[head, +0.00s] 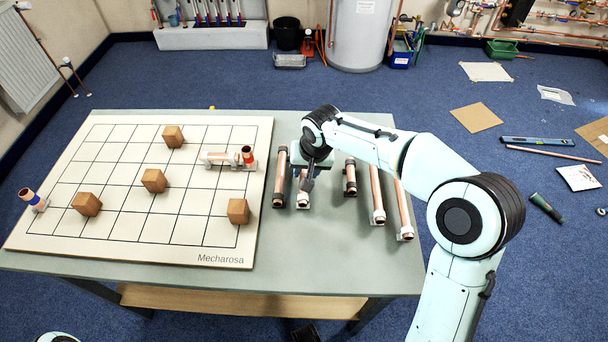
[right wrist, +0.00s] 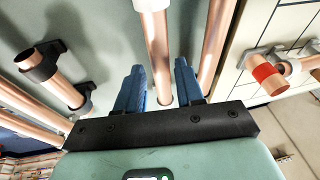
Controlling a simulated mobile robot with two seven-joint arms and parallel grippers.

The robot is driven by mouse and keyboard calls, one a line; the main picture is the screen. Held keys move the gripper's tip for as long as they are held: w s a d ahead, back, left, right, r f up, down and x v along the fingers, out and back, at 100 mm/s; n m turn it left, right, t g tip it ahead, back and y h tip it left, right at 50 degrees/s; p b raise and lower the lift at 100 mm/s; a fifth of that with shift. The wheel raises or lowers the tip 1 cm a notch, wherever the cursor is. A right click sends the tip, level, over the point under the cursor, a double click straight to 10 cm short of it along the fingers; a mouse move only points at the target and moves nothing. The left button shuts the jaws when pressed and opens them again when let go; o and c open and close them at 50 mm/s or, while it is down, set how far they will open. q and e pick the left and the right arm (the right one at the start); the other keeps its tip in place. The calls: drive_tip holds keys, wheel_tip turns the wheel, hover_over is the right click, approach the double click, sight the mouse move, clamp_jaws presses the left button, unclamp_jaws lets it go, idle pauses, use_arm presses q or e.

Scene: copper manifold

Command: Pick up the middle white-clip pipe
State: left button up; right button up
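Three copper pipes with white clips lie on the table: one under my right gripper (head: 308,178), whose white-clip end (head: 303,199) shows; a longer one to its right (head: 377,195), the middle of the three in the picture; and one farthest right (head: 402,208). In the right wrist view, my right gripper (right wrist: 160,88) has its two blue fingers apart, one on each side of the leftmost white-clip pipe (right wrist: 157,45). A small gap shows beside the pipe, so the fingers do not look closed on it. My left gripper is not in view.
A black-clip pipe (head: 281,180) lies close left of the gripper, and a short black-clip pipe (head: 350,179) lies to its right. The white grid board (head: 105,230) fills the table's left side, with several wooden blocks and a red-banded pipe fitting (head: 248,157).

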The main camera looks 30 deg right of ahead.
sight(305, 172)
drive_tip(key=shift+x, duration=1.55)
drive_tip(key=shift+w, duration=0.1)
clamp_jaws()
drive_tip(key=shift+r, duration=0.1)
